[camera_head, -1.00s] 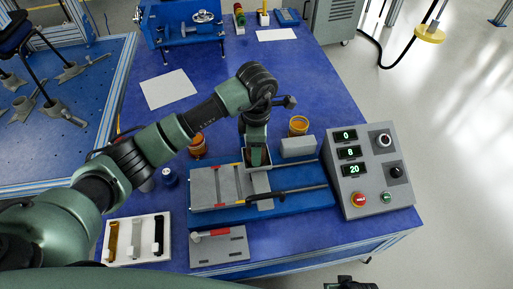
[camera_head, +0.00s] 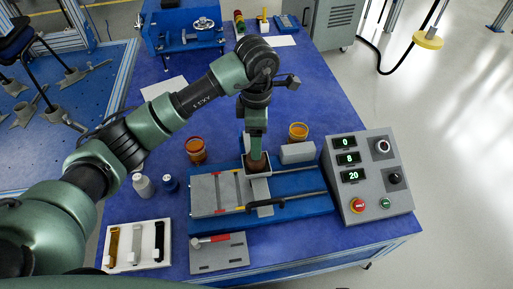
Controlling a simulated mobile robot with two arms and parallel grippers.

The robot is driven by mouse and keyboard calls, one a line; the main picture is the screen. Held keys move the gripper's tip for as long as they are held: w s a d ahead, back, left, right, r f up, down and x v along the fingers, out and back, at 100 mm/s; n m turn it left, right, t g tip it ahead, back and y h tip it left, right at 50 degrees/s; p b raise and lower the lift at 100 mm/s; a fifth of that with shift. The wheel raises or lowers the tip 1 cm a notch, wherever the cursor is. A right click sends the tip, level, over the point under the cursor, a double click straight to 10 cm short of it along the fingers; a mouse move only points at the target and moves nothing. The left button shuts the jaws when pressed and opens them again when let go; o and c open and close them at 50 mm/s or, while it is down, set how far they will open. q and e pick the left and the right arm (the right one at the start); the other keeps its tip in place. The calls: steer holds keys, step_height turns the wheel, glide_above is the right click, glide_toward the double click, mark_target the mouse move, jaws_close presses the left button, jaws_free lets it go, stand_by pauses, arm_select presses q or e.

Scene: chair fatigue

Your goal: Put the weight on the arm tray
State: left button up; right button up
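My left gripper (camera_head: 257,150) points down over a small pale tray (camera_head: 246,170) on the grey and blue test fixture (camera_head: 205,197). A brown piece (camera_head: 259,164) shows below the fingers, inside the tray; it may be the weight. The fingers largely cover it, and I cannot tell whether they grip it. An amber, cup-like object (camera_head: 196,152) stands on the table left of the gripper. A similar one (camera_head: 298,131) stands to its right, behind a grey block (camera_head: 297,152). My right gripper is not in view.
A control box (camera_head: 368,180) with lit displays stands to the right. A dark bar (camera_head: 268,204) crosses the fixture's front.

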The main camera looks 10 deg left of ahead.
arm_select(q)
steer(key=shift+r, duration=2.05)
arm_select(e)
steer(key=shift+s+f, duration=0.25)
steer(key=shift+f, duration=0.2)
